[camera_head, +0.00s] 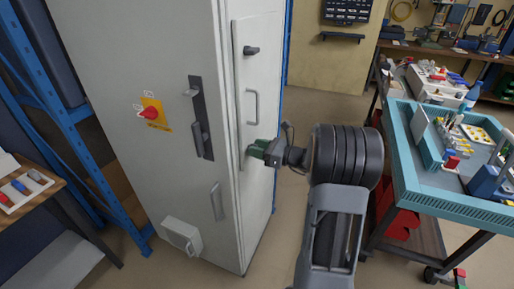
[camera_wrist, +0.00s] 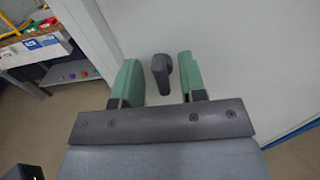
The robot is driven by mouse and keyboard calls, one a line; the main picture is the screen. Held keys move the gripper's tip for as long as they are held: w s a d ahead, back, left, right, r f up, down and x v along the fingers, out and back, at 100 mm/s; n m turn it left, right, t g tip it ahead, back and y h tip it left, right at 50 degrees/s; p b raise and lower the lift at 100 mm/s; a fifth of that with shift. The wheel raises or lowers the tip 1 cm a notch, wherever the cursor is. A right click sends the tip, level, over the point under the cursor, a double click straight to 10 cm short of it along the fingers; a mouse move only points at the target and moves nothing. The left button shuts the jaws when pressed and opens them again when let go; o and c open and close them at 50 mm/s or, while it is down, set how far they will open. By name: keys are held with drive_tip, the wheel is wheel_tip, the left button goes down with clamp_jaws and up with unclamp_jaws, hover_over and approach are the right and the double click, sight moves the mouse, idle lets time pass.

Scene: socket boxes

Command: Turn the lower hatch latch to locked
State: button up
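The lower hatch latch (camera_wrist: 161,74) is a dark grey knob-like handle on the pale hatch panel. In the wrist view it stands between my gripper's green fingers, with a visible gap on both sides. My gripper (camera_wrist: 158,68) is open around it and does not appear to grip it. In the head view my gripper (camera_head: 257,151) is against the lower part of the narrow hatch (camera_head: 262,75) on the cabinet's right side and hides the lower latch. The upper latch (camera_head: 251,50) is dark and lies roughly sideways. A grey pull handle (camera_head: 253,106) sits between the two latches.
The white cabinet (camera_head: 150,60) has a red rotary switch (camera_head: 150,113) and a dark handle strip (camera_head: 202,118) on its front. A teal-topped cart (camera_head: 440,204) with tools stands right of my arm. Blue shelving (camera_head: 78,115) stands to the left.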

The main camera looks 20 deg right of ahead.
drive_tip(key=shift+w+a, duration=0.15)
drive_tip(key=shift+w, duration=0.05)
drive_tip(key=shift+c, duration=0.3)
clamp_jaws()
drive_tip(key=shift+f+b, duration=0.1)
drive_tip(key=shift+b, duration=0.25)
drive_tip(key=n+b, duration=0.2)
drive_tip(key=b, duration=0.1)
drive_tip(key=n+b, duration=0.2)
drive_tip(key=shift+s+a+f, duration=0.15)
drive_tip(key=shift+f, duration=0.15)
drive_tip(key=n+b, duration=0.2)
drive_tip(key=b, duration=0.2)
drive_tip(key=n+b, duration=0.3)
drive_tip(key=shift+s+a+f+b, duration=0.15)
drive_tip(key=shift+f+b, duration=0.05)
drive_tip(key=shift+b, duration=0.2)
drive_tip(key=n+b, duration=0.3)
drive_tip(key=b, duration=0.1)
drive_tip(key=n+b, duration=0.3)
drive_tip(key=b, duration=0.1)
drive_tip(key=shift+s+a+f+b, duration=0.1)
drive_tip(key=shift+f+b, duration=0.1)
drive_tip(key=shift+b, duration=0.15)
drive_tip(key=n+b, duration=0.2)
drive_tip(key=b, duration=0.1)
drive_tip(key=shift+r+n, duration=0.1)
drive_tip(key=shift+n, duration=0.3)
drive_tip(key=shift+r, duration=0.1)
